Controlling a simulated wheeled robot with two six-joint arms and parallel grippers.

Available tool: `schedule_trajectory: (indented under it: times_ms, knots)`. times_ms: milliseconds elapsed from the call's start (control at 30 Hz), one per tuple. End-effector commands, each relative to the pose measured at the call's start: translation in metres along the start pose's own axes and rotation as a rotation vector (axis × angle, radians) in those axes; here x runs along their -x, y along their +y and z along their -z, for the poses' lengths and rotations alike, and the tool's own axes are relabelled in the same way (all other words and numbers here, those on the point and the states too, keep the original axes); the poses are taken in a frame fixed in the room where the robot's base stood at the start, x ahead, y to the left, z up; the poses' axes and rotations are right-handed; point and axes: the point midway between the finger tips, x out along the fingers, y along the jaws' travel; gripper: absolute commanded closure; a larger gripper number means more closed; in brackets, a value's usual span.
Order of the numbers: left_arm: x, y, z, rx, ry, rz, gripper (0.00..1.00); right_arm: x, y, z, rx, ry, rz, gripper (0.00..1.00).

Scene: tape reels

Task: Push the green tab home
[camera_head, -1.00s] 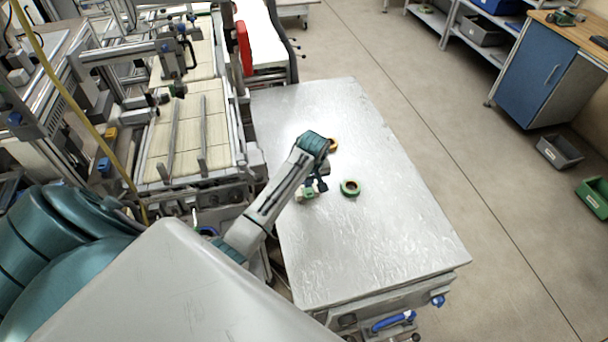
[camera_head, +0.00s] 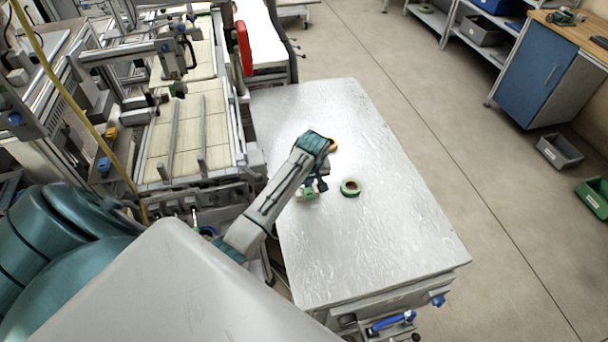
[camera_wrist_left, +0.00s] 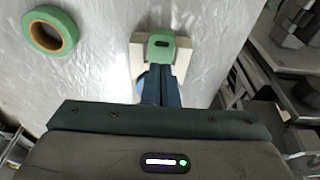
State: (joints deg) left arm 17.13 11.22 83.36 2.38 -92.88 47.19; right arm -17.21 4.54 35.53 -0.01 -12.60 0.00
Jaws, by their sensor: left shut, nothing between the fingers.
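The green tab (camera_wrist_left: 161,47) sits between the two arms of a cream holder (camera_wrist_left: 137,57) in the left wrist view. The tab has a dark slot in its face. In the head view the green tab (camera_head: 309,194) and its holder are small and partly hidden by my arm. My left gripper (camera_wrist_left: 160,72) is shut and empty, with its fingertips at the near edge of the tab. Whether they touch it I cannot tell. The left gripper also shows in the head view (camera_head: 318,187). My right gripper is not in view.
A green tape reel (camera_head: 350,188) lies on the metal table (camera_head: 370,240) beside the holder; it also shows in the left wrist view (camera_wrist_left: 50,30). An orange reel (camera_head: 333,145) is partly hidden behind my left wrist. The table's right and front parts are clear.

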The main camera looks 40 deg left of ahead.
Motion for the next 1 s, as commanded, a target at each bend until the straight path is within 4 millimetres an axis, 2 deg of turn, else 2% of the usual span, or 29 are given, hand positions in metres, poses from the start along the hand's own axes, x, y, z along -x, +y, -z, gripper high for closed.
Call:
schedule_trajectory:
  times_ms: [1000]
  knots:
    - [-0.011,0.000,-0.002,0.000,0.000,0.000,1.00,-0.003,0.001,0.000,0.000,0.000,-0.001,0.52]
